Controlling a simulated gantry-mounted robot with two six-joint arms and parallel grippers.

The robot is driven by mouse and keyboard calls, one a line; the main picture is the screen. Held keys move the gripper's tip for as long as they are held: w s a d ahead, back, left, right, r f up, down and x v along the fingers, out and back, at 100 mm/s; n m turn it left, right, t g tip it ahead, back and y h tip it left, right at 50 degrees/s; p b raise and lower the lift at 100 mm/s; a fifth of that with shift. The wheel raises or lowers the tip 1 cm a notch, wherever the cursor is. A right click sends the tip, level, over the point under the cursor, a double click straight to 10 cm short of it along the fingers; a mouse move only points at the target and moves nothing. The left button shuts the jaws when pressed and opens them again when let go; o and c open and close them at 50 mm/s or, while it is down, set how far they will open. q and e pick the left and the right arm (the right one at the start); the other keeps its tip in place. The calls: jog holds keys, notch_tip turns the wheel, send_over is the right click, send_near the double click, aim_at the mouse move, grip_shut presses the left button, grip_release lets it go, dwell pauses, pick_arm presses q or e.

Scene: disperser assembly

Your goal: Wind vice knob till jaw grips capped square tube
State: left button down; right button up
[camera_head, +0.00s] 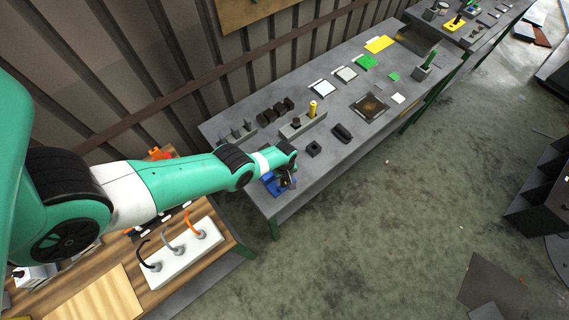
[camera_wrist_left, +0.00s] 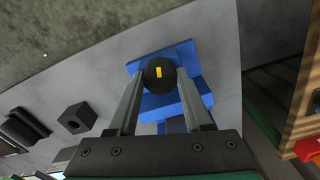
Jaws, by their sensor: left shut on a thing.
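The blue vice (camera_head: 269,184) sits at the near left end of the grey table, partly hidden by my left arm. It also shows in the left wrist view (camera_wrist_left: 178,55). Its round black knob (camera_wrist_left: 160,82) carries a yellow mark and faces the wrist camera. My left gripper (camera_wrist_left: 161,73) is shut on the knob, one finger on each side; in the head view the left gripper (camera_head: 288,182) is at the vice. I cannot make out the capped square tube or whether the jaw touches it. My right gripper is in neither view.
A black square block with a hole (camera_head: 313,149) and a dark oblong piece (camera_head: 342,133) lie on the grey table beyond the vice. A grey block with a yellow peg (camera_head: 313,109) stands farther back. A wooden bench with a white hook stand (camera_head: 181,255) is nearer.

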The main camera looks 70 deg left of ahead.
pick_arm(q)
jog(key=m, duration=0.4)
jog(key=shift+m, duration=0.4)
jog(key=m, duration=0.9)
jog(key=shift+m, duration=1.8)
jog(key=shift+c, duration=1.6)
grip_release()
